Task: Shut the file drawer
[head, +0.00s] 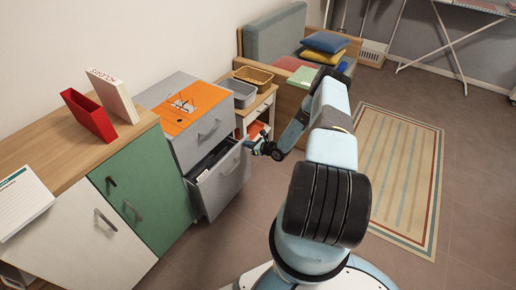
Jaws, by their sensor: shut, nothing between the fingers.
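The grey file cabinet (188,148) stands against the wall, left of centre. Its lower file drawer (223,184) is pulled out, and dark and pale contents show inside it. The upper drawer (208,133) is closed. My gripper (250,145) is shut and empty, close to the right end of the open drawer's front, near its top edge. I cannot tell whether it touches the drawer. My arm reaches in from the right and partly hides what lies behind it.
An orange mat (180,110) lies on the cabinet top. A green-and-white cupboard (140,205) stands to the left. A wooden stand with a grey bin (239,93) and a sofa (285,55) lie behind. A striped rug (405,165) and open floor lie to the right.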

